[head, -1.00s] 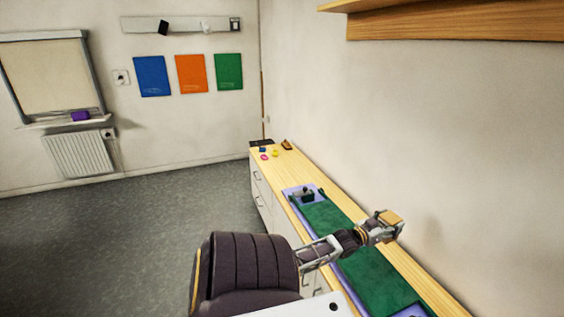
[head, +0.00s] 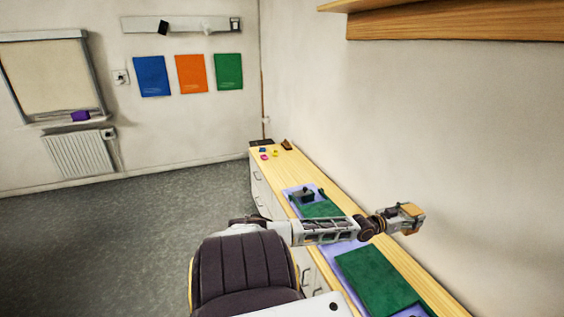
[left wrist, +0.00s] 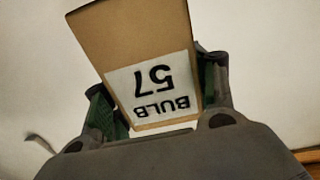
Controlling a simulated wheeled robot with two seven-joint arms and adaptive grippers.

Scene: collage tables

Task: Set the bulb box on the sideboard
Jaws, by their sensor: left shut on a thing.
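The bulb box (head: 411,208) is a small tan carton, and my left gripper (head: 406,217) is shut on it. In the left wrist view the bulb box (left wrist: 135,50) sits between both fingers, with a white label reading "BULB 57" upside down. The sideboard (head: 290,172) is a long unit with a pale wooden top and white drawers, running along the right wall. In the head view the gripper and box appear over the wall side of the sideboard top; their height above it is hard to tell. My right gripper is not in view.
A green mat (head: 375,277) on a purple sheet covers much of the top. A dark tool (head: 307,196) lies at the sheet's far end. Small coloured items (head: 264,156) stand at the far end. A wooden shelf (head: 450,27) hangs above. Bare wood runs along the wall.

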